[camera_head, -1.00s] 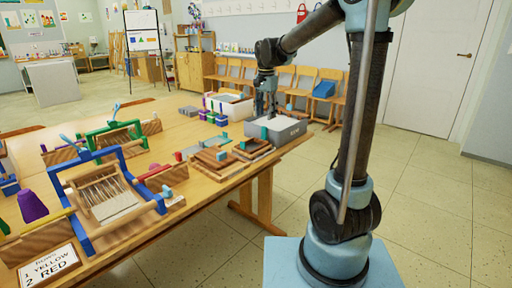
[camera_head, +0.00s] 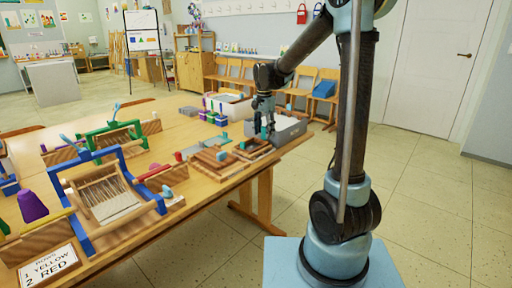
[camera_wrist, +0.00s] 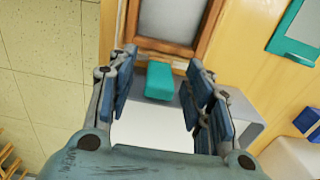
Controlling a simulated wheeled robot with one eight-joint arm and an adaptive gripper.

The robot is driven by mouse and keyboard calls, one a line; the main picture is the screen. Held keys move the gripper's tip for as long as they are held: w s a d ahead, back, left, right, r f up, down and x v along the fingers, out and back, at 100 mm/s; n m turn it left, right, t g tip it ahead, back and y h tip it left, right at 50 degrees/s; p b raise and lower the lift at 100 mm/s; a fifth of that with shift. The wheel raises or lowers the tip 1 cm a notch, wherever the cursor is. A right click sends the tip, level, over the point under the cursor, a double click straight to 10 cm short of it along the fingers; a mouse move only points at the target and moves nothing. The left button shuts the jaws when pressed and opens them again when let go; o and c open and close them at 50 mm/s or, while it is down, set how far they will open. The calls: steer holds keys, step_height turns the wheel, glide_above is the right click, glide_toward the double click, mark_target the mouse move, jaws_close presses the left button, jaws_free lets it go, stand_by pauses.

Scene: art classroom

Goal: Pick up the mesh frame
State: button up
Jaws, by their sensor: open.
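The mesh frame (camera_wrist: 136,46) is a wooden frame around a grey mesh panel at the top of the wrist view. A teal block (camera_wrist: 159,80) at its near edge lies between the spread fingers of my gripper (camera_wrist: 162,92), with gaps on both sides. In the head view, the wooden frame (camera_head: 252,153) lies flat on the table beside a grey bin, and my gripper (camera_head: 264,131) is over its far end. My gripper is open and holds nothing. Its arm and fingers hide part of the frame's end and the bin.
The grey bin (camera_head: 291,131) stands at the table's right edge. Another stack of wooden frames (camera_head: 209,162) lies to the left. A white bin (camera_head: 233,105) stands behind. A loom with a blue frame (camera_head: 82,213) is at the front left. Floor is clear right of the table.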

jaws_close()
steer(key=shift+r, duration=0.1)
